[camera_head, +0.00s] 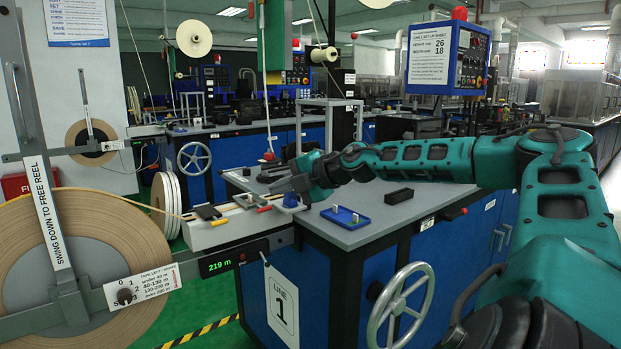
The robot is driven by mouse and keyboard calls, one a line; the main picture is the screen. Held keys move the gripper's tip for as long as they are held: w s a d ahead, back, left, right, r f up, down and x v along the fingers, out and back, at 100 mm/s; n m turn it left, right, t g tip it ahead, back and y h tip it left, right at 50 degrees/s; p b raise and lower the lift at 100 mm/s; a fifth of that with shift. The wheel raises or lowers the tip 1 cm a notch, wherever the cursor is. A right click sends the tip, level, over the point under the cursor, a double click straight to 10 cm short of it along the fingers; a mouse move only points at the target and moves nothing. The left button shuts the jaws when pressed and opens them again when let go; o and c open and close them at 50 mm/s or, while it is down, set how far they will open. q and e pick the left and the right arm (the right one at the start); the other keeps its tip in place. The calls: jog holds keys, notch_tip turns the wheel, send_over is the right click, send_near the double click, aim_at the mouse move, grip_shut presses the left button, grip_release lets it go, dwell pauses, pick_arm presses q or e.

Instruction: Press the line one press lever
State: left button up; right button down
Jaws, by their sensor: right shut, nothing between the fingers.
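The Line 1 machine is the blue cabinet with a grey top (370,205) and a "LINE 1" sign (283,306). My right gripper (272,187) reaches in from the right, low over the left end of this top, near the tape track. It is shut and empty. A small blue part (290,201) is just below it; I cannot tell whether they touch. A thin white rod with a red knob (268,156) shows behind the gripper. I cannot tell which part is the press lever; the gripper may hide some of it. My left gripper is not in view.
A large tape reel (110,240) with a "SWING DOWN TO FREE REEL" arm stands at left. A blue tray (345,217) with metal pins and a black block (398,196) lie on the top. A handwheel (400,308) sticks out in front. A control box (447,58) stands behind.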

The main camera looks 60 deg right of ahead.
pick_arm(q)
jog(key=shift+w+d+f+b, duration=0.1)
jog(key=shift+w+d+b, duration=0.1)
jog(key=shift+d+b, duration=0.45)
pick_arm(e)
jog(key=a+v, duration=0.1)
jog(key=v, duration=0.7)
jog(key=shift+d+f, duration=0.2)
jog(key=shift+d, duration=0.25)
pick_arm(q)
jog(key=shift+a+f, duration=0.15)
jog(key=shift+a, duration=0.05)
